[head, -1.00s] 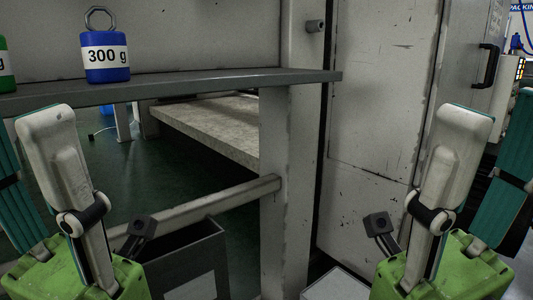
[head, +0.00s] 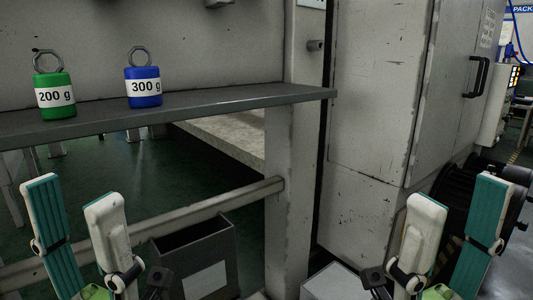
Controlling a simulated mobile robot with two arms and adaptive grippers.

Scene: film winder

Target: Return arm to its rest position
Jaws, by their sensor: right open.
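My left gripper (head: 74,195) is at the lower left of the head view. Its two fingers, one showing a teal pad and one a white back, stand upright and apart with nothing between them. My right gripper (head: 457,193) is at the lower right, in a near mirror pose. Its white and teal fingers are also apart and empty. Both grippers point up and appear in front of the bench, clear of the weights. The lower parts of both arms are cut off by the bottom edge.
A green 200 g weight (head: 56,97) and a blue 300 g weight (head: 143,87) stand on a grey shelf (head: 220,103). A dark bin (head: 197,257) is below. A grey cabinet (head: 375,110) stands right of the post, with a black reel (head: 475,205) beside it.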

